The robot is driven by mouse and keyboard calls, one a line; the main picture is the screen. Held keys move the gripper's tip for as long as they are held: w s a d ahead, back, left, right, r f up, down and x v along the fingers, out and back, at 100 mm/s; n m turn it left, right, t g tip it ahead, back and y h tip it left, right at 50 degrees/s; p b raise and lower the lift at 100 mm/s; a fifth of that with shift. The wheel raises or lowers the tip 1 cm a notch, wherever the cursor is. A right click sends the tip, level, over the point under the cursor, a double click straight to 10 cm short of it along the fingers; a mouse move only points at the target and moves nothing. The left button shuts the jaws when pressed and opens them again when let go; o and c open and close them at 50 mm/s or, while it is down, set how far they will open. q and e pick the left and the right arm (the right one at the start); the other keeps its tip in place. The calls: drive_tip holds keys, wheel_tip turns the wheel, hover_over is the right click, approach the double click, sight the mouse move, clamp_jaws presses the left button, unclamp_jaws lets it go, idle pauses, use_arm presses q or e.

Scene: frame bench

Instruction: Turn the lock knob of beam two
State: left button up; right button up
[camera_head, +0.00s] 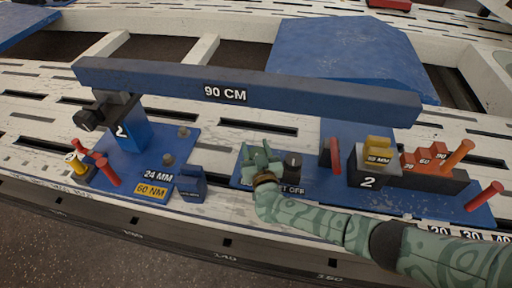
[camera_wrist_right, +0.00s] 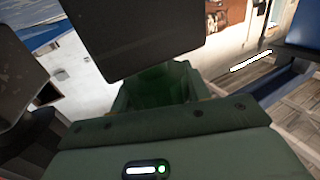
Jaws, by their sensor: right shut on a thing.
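The blue beam (camera_head: 240,86) marked 90 CM lies across two supports. The left support (camera_head: 125,130) carries the number 2 and has a dark knob (camera_head: 88,120) on its left side. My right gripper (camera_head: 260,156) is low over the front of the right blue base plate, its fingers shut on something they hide. A dark upright knob (camera_head: 292,164) stands just right of the gripper, behind a partly covered label ending in OFF. In the wrist view, a dark block (camera_wrist_right: 140,35) covers the top beyond my green gripper (camera_wrist_right: 155,90). My left gripper is out of view.
A grey block (camera_head: 367,182) marked 2 holds yellow pieces (camera_head: 378,150) at the right. A small blue block (camera_head: 192,184) stands left of my gripper. Red pegs (camera_head: 107,172) stand at the far left.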

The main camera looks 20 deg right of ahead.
drive_tip(key=shift+s+r+m+h+p, duration=0.1)
drive_tip(key=shift+m+h+p, duration=0.5)
drive_tip(key=shift+h, duration=0.3)
drive_tip(key=shift+m+g+h, duration=0.4)
drive_tip(key=shift+f+m+g+h, duration=0.25)
drive_tip(key=shift+m+g+h, duration=0.05)
drive_tip(key=shift+h, duration=0.3)
drive_tip(key=shift+d+f+m+h, duration=0.15)
drive_tip(key=shift+m+h, duration=0.25)
drive_tip(key=shift+h, duration=0.2)
drive_tip(key=m+g+h+b, duration=0.2)
drive_tip(key=h, duration=0.1)
drive_tip(key=m+g+h+b, duration=0.1)
drive_tip(key=shift+s+d+m+g+h, duration=0.2)
drive_tip(key=shift+d+m+g+h, duration=0.05)
drive_tip(key=shift+m+g+h, duration=0.05)
drive_tip(key=shift+s+d+m+g+h+b, duration=0.1)
drive_tip(key=shift+m+g+h+b, duration=0.3)
drive_tip(key=shift+m+g+h, duration=0.15)
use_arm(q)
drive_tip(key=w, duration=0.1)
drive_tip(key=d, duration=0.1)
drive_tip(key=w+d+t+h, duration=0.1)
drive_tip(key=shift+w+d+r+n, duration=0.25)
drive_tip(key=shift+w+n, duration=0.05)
use_arm(e)
drive_tip(key=shift+r+g, duration=0.25)
drive_tip(key=o, duration=1)
